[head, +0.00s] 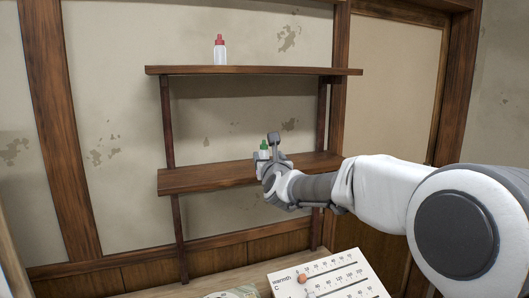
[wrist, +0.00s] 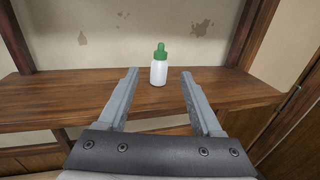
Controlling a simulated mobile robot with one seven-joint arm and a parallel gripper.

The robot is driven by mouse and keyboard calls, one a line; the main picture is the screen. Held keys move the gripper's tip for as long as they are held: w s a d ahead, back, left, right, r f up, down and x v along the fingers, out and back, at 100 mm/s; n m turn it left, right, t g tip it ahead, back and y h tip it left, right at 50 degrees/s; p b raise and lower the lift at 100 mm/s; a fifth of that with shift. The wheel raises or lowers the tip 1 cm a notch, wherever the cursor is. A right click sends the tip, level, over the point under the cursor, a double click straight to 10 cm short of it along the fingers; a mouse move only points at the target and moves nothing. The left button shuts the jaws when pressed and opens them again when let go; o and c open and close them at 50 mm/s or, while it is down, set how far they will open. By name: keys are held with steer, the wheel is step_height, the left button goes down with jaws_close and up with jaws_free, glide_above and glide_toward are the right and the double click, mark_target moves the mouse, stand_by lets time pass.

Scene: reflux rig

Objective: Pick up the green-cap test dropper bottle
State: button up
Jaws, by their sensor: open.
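The green-cap dropper bottle (wrist: 159,70) is white with a green cap and stands upright on the lower wooden shelf (wrist: 62,97). In the head view the bottle (head: 264,147) shows just beyond my gripper (head: 269,148), which hides its lower part. My gripper also shows in the wrist view (wrist: 159,73). It is open and empty, with one finger on each side and the bottle a little beyond or near the fingertips, centred in the gap. I see no contact between the fingers and the bottle.
A red-cap bottle (head: 220,50) stands on the upper shelf (head: 270,70). Shelf posts stand at left and right. A white panel with sliders (head: 328,276) lies below at the front. The lower shelf is bare to the left of the bottle.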

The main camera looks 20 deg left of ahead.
mark_target(265, 148)
steer(key=shift+p+x, duration=2.55)
steer(key=shift+x, duration=3.1)
steer(key=shift+d+f, duration=0.1)
steer(key=c, duration=1)
